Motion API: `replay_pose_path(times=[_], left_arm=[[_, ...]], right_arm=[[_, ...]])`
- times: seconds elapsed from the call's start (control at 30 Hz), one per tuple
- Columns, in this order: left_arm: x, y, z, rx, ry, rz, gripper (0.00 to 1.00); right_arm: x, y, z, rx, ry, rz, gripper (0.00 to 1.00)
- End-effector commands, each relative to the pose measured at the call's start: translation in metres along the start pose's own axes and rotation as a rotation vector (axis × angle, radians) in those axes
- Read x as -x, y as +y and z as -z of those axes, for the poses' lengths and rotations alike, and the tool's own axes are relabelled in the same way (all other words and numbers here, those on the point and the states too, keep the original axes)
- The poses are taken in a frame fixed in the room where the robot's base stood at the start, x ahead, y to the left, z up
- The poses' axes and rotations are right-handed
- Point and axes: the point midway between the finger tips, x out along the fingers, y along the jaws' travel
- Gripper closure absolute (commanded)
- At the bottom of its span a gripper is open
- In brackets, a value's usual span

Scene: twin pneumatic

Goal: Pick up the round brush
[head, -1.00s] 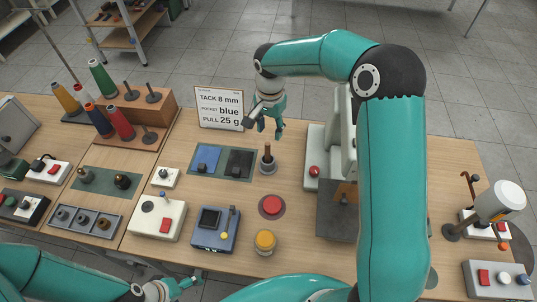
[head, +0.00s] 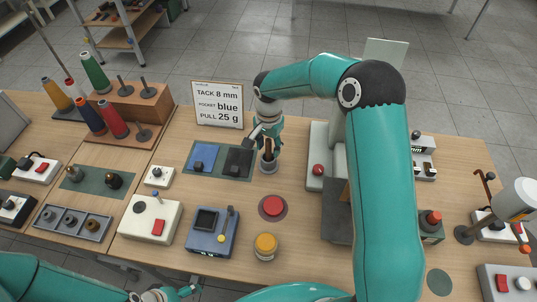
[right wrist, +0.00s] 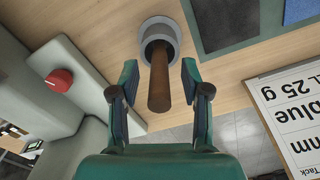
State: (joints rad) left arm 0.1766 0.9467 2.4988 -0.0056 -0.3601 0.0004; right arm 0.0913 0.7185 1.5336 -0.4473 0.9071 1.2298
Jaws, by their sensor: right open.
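The round brush shows as a brown wooden handle (right wrist: 159,82) standing in a grey round holder (right wrist: 160,32) in the right wrist view. In the head view the holder (head: 268,167) stands on the table right of the dark pad, with the handle (head: 267,149) rising from it. My right gripper (head: 267,138) is open, just above the holder. In the right wrist view its two fingers (right wrist: 159,72) are on either side of the handle, with gaps on both sides. The brush head is hidden in the holder. My left gripper (head: 172,294) is at the bottom edge, its jaws unclear.
A sign (head: 217,104) stands behind and left of the holder. A grey press-like machine with a red button (head: 318,170) stands close to its right. Blue (head: 203,157) and dark (head: 239,160) pads lie to the left. A red round button (head: 272,207) is in front.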

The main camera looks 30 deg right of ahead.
Motion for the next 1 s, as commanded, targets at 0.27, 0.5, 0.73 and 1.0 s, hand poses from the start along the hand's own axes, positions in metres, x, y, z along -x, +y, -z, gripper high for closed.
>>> replay_pose_path(times=[0.27, 0.5, 0.73, 1.0], left_arm=[[0.001, 0.0, 0.0, 0.0, 0.0, 0.0, 0.17], [0.001, 0.0, 0.0, 0.0, 0.0, 0.0, 0.17], [0.001, 0.0, 0.0, 0.0, 0.0, 0.0, 0.17], [-0.003, -0.001, 0.0, 0.0, 0.0, 0.0, 0.17]], right_arm=[[0.001, 0.0, 0.0, 0.001, 0.0, 0.0, 0.8], [0.001, 0.0, 0.0, 0.001, 0.0, 0.0, 1.0], [0.002, 0.0, 0.0, 0.001, 0.001, 0.0, 1.0], [0.019, -0.001, 0.0, 0.001, 0.002, 0.002, 1.0]])
